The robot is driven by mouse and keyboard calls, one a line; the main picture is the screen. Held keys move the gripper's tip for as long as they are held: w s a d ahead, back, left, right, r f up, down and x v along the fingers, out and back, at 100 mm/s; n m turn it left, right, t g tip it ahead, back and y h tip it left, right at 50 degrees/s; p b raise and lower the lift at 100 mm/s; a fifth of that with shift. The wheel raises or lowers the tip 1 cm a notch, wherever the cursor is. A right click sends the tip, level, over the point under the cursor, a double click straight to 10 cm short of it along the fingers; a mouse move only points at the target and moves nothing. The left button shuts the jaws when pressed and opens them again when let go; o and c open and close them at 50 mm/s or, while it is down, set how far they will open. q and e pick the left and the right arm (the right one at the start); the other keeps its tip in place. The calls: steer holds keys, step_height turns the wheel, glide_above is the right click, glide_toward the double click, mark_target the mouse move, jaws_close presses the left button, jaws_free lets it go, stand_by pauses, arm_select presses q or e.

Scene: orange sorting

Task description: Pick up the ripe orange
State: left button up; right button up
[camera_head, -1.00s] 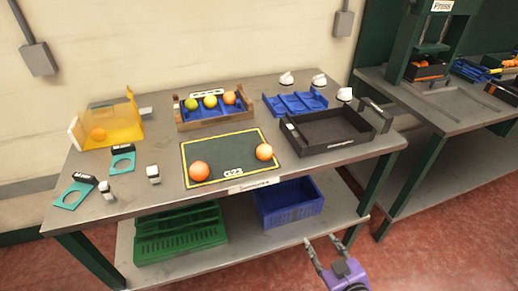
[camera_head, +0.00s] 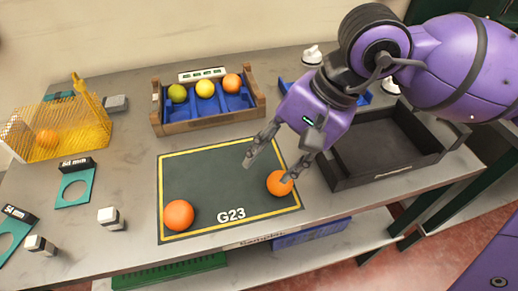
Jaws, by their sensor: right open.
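Two orange fruits lie on the dark green mat (camera_head: 215,185) with a yellow border marked G23. One orange (camera_head: 179,214) is at the mat's front left corner. The other orange (camera_head: 279,184) is near its right edge. My right gripper (camera_head: 268,172) is open and empty above the right part of the mat. One of its fingers is by the right orange and overlaps it in the picture; I cannot tell if they touch. The other finger is to the left, over the mat. My left gripper is not in view.
A wooden crate (camera_head: 212,119) behind the mat holds green, yellow and orange fruits. A yellow mesh basket (camera_head: 85,132) with an orange stands at left. A black tray (camera_head: 345,182) is close right of my gripper. Teal ring gauges (camera_head: 75,188) and small white-topped items (camera_head: 110,217) lie at left.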

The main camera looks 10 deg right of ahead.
steer(key=d, duration=0.1)
steer(key=w+d+f+n+h, duration=0.1)
steer(key=d, duration=0.1)
steer(key=d+n+h, duration=0.1)
steer(key=shift+w+d+f, duration=0.15)
steer(key=shift+f, duration=0.1)
steer(key=shift+s+a+f+h, duration=0.2)
steer(key=shift+s+f+h, duration=0.1)
steer(key=shift+s+f, duration=0.45)
steer(key=x, duration=0.5)
steer(key=shift+w+a+f+p, duration=0.2)
steer(key=shift+f+p, duration=0.1)
steer(key=shift+p, duration=0.1)
steer(key=shift+f, duration=0.25)
steer(key=c, duration=0.9)
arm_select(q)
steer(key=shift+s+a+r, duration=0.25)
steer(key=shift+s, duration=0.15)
arm_select(e)
steer(key=shift+r, duration=0.1)
